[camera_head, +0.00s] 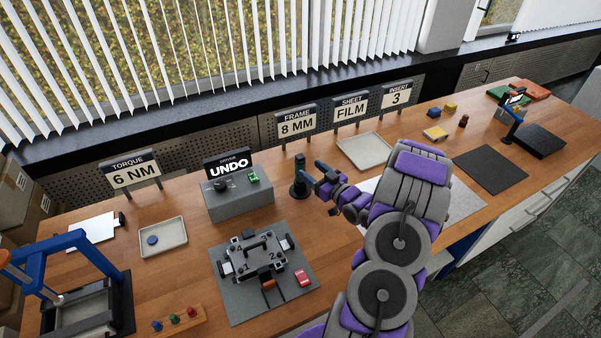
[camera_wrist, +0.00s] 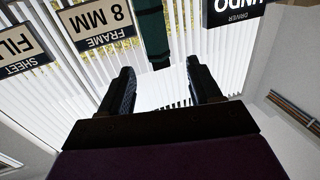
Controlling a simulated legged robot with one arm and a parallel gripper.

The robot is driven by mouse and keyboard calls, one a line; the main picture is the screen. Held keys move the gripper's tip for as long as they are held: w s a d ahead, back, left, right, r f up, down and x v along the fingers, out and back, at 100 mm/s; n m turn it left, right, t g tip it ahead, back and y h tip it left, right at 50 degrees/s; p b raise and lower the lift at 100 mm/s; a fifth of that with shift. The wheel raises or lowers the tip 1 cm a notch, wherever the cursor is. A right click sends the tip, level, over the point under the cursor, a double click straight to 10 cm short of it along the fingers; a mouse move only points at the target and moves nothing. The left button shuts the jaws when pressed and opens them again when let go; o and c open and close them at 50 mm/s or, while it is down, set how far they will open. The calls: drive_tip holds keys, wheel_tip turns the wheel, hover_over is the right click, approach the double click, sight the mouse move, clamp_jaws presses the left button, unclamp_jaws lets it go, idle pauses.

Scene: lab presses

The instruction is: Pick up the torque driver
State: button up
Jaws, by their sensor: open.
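The torque driver (camera_head: 299,164) looks like a dark green upright tool standing in a black round stand (camera_head: 299,190), right of the grey driver box. In the wrist view a dark green and black shaft (camera_wrist: 153,35), which appears to be the driver, hangs in from the top edge, between and beyond the fingertips. My gripper (camera_head: 316,174) is just right of the driver, at about its height, with its fingers towards it. In the wrist view the jaws (camera_wrist: 162,88) are apart with nothing between them. Whether a finger touches the driver cannot be told.
The grey driver box (camera_head: 238,200) bears an UNDO sign (camera_head: 228,165). A fixture (camera_head: 252,257) on a grey mat stands in front. An empty tray (camera_head: 365,151) lies behind my arm. A blue-framed press (camera_head: 75,285) is at the left. Signs line the bench's back edge.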

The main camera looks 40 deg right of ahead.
sight(303, 162)
drive_tip(key=shift+w+d+b, duration=0.1)
drive_tip(key=shift+w+b, duration=0.5)
drive_tip(key=shift+w, duration=3)
drive_tip(key=c, duration=1.1)
